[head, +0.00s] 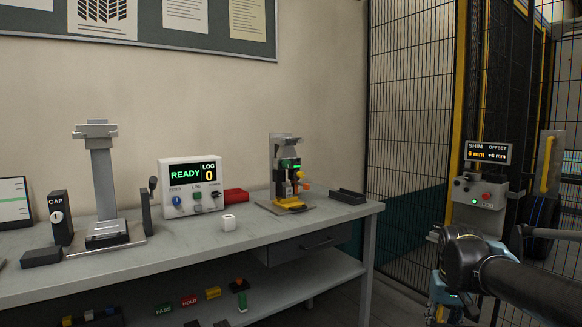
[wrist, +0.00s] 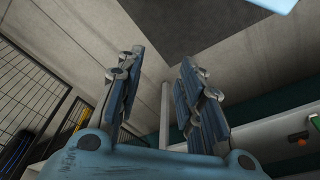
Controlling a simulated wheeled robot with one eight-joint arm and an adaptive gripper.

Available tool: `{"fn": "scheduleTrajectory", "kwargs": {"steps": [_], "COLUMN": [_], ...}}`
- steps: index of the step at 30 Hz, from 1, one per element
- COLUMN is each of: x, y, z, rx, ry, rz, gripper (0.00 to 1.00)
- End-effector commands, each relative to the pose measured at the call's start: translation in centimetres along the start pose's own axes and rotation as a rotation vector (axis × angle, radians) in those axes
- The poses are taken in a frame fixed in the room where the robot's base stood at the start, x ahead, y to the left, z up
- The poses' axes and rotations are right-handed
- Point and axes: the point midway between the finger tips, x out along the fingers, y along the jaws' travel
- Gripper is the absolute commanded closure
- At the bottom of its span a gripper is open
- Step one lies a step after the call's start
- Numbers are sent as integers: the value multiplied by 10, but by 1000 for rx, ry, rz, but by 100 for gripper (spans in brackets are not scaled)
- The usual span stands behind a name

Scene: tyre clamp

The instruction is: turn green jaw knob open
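No knob can be read clearly as the green jaw knob. Small green spots show on the control box (head: 480,190) at the right and on the READY unit (head: 190,174) on the bench. A small upright fixture (head: 276,160) with a green strip, an orange part and a yellow base part stands near the bench's right end. My gripper (wrist: 160,58) is open and empty in the wrist view, its two blue-grey fingers apart. In the head view my dark arm is at the lower right, by the control box, well apart from the bench items.
The grey bench (head: 262,243) runs along the wall. A wire fence (head: 410,100) stands behind the bench's right end.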

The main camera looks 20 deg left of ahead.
Motion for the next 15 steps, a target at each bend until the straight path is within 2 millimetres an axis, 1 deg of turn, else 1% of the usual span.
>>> {"fn": "scheduleTrajectory", "kwargs": {"steps": [2, 5, 8, 11, 12, 14, 15], "x": [-7, -17, -36, -66, -80, -100, -114], "y": [-2, -10, -30, -60, -74, -96, -112], "z": [4, -9, -42, -88, -107, -136, -155], "rx": [-6, -43, -118, -224, -270, -335, -377], "ry": [14, 41, 93, 175, 213, 271, 310], "rz": [-4, -28, -78, -150, -180, -225, -254], "gripper": [51, 51, 51, 51, 51, 51, 51]}}
